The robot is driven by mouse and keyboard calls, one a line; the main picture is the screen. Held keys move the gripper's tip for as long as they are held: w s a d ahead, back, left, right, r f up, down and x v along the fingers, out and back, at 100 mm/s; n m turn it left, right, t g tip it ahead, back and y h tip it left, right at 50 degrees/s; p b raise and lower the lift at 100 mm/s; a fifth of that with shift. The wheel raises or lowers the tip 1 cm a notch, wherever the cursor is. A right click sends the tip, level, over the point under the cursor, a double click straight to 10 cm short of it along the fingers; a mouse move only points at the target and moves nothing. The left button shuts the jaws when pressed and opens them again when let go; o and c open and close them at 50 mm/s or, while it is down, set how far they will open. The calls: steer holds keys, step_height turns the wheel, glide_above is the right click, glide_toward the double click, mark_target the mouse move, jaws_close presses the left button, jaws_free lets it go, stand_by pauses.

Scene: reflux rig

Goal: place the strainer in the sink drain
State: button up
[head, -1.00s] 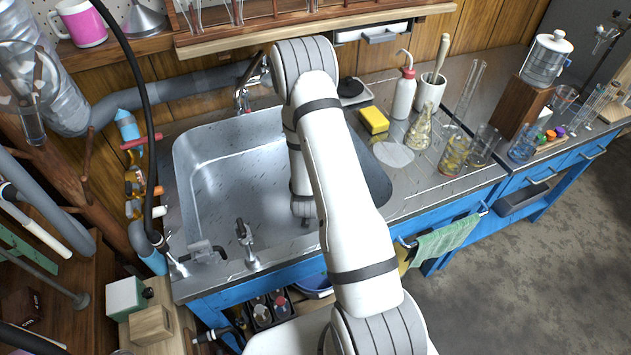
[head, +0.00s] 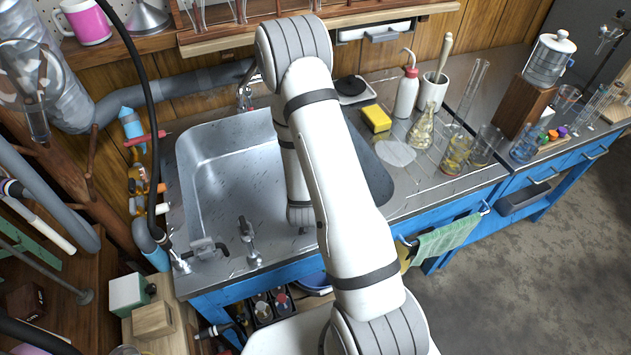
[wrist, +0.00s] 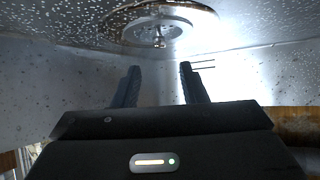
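In the wrist view, a round shiny metal strainer (wrist: 159,31) with a small central knob lies within the wider ring of the sink drain (wrist: 117,22). I cannot tell from this angle whether it sits fully flat. My gripper (wrist: 158,72) is open, with its two dark fingers apart and nothing between them. The fingertips point toward the knob and stand clear of it. In the head view, the steel sink basin (head: 215,185) is left of my arm. My arm hides the gripper, the drain and the strainer there.
Two taps (head: 250,240) stand on the sink's front rim, and a faucet (head: 243,97) stands at the back. A yellow sponge (head: 376,119), a wash bottle (head: 406,93) and glassware crowd the counter on the right. The left part of the basin is empty.

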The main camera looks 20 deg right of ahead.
steer(key=s+a+r+n+g+y, duration=0.2)
steer(key=a+r+y, duration=0.15)
steer(key=r, duration=0.45)
steer(key=s+a+r+n+g+y, duration=0.1)
steer(key=s+a+r+y, duration=0.1)
steer(key=a+r, duration=0.5)
steer(key=s+d+r+n+g, duration=0.1)
steer(key=s+r+n+g, duration=0.2)
steer(key=s+r, duration=1)
steer(key=s+g, duration=0.1)
steer(key=s, duration=0.2)
steer(key=shift+s+d+r+g, duration=0.3)
steer(key=shift+s+d+r, duration=0.05)
steer(key=shift+s+d, duration=0.05)
